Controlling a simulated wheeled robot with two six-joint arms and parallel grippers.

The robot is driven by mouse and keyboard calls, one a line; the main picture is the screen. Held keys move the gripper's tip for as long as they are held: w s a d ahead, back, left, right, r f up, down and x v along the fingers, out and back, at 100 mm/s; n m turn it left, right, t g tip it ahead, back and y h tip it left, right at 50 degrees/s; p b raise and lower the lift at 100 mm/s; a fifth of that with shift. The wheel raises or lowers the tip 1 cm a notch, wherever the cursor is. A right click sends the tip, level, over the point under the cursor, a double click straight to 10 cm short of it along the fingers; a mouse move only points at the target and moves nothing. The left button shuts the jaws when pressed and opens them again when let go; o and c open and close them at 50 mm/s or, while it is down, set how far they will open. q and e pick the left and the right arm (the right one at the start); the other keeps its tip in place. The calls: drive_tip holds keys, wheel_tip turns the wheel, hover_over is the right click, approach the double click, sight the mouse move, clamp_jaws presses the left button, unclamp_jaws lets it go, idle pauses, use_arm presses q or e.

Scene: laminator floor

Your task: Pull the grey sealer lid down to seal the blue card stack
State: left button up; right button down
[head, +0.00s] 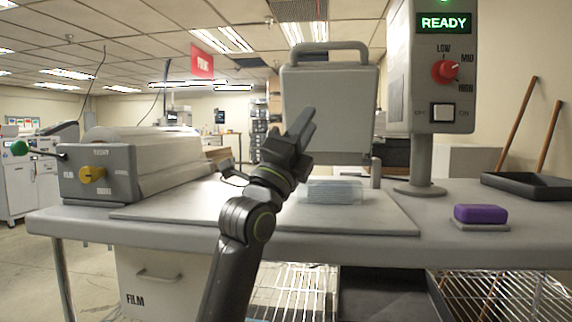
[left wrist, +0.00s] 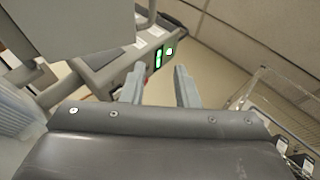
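The grey sealer lid (head: 330,105) stands raised and upright in the head view, with a grey handle (head: 328,47) along its top edge. The pale blue card stack (head: 333,190) lies on the flat plate below it. My left gripper (head: 304,124) is in front of the lid's lower left part in the head view, below the handle. Its fingers point up. In the left wrist view the two fingers (left wrist: 160,80) are apart with nothing between them. The gripper and forearm hide part of the lid and plate. My right gripper is not in view.
A film roll unit (head: 140,160) with a yellow knob stands left on the grey table (head: 460,205). A control box (head: 432,65) reading READY, with a red knob, stands on a post at right. A purple block (head: 480,213) and a black tray (head: 530,186) lie further right.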

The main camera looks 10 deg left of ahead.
use_arm(q)
drive_tip(key=b+v, duration=0.1)
drive_tip(key=v, duration=0.6)
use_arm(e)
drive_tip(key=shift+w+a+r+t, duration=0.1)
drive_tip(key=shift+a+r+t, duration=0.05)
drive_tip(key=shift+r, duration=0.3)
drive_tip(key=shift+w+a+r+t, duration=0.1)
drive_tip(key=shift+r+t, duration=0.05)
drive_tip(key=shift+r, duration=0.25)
use_arm(q)
drive_tip(key=shift+s, duration=0.15)
